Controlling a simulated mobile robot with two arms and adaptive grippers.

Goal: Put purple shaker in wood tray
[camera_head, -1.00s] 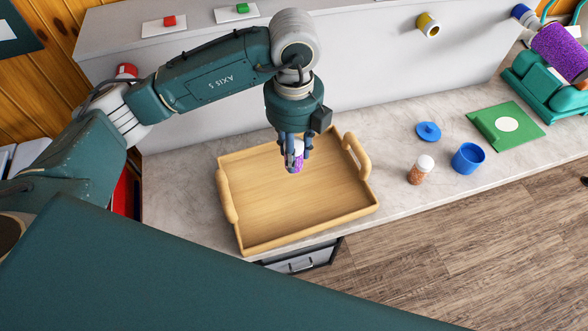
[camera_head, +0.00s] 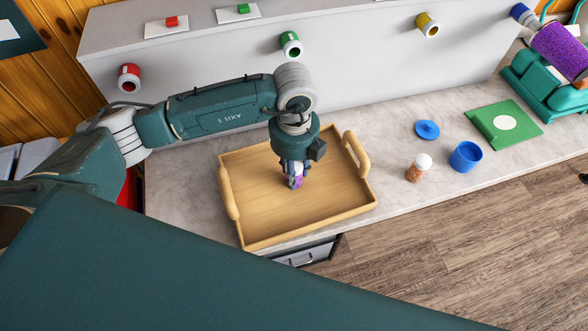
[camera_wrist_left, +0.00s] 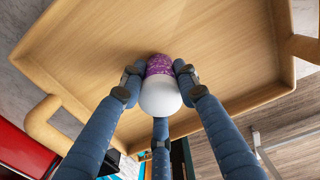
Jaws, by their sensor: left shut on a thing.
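The purple shaker (camera_head: 297,183) has a white cap and a purple body. My left gripper (camera_head: 293,176) is shut on it, low over the middle of the wood tray (camera_head: 262,222). In the left wrist view the fingers close around the shaker (camera_wrist_left: 159,66), with its white cap towards the camera and its purple end towards the tray floor (camera_wrist_left: 95,60). I cannot tell whether the shaker touches the tray floor. The tray is empty otherwise and has a raised handle at each end. My right gripper is not in view.
Right of the tray on the counter stand a shaker with brown contents and white cap (camera_head: 416,170), a blue cup (camera_head: 466,157) and a blue lid (camera_head: 427,129). A green board (camera_head: 503,124) lies farther right. A grey raised ledge (camera_head: 370,70) runs behind.

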